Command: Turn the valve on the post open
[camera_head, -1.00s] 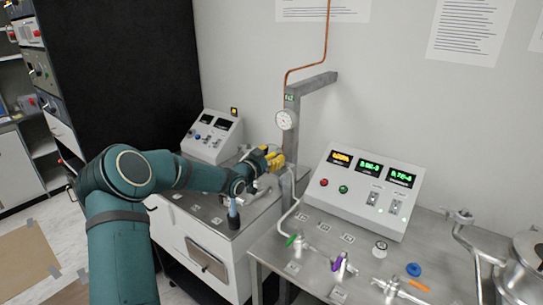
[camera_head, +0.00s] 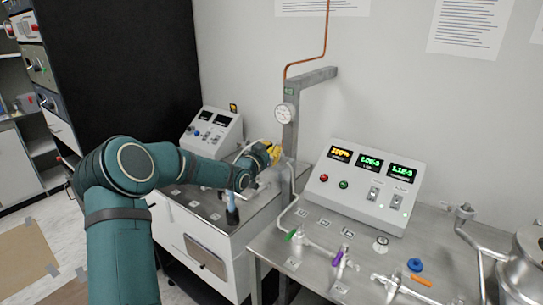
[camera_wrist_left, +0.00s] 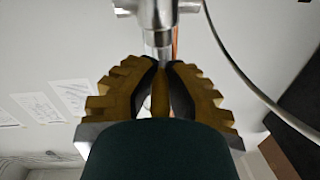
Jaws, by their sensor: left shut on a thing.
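The grey post (camera_head: 289,140) stands behind the benches against the wall, with a round gauge (camera_head: 284,113) and a copper pipe (camera_head: 324,45) above. My left gripper (camera_head: 276,154) with yellow fingers is beside the post, below the gauge. In the left wrist view my left gripper (camera_wrist_left: 161,85) is closed around a narrow yellowish valve handle (camera_wrist_left: 160,98). A metal valve body (camera_wrist_left: 157,15) shows just beyond the fingertips. In the head view the fingers hide most of the valve. My right gripper is not in view.
A control box (camera_head: 365,187) with lit readouts stands on the right steel bench (camera_head: 440,245), with small valves and fittings in front. A second control box (camera_head: 212,134) is on the left bench. A blue-handled part (camera_head: 232,212) stands below my left forearm.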

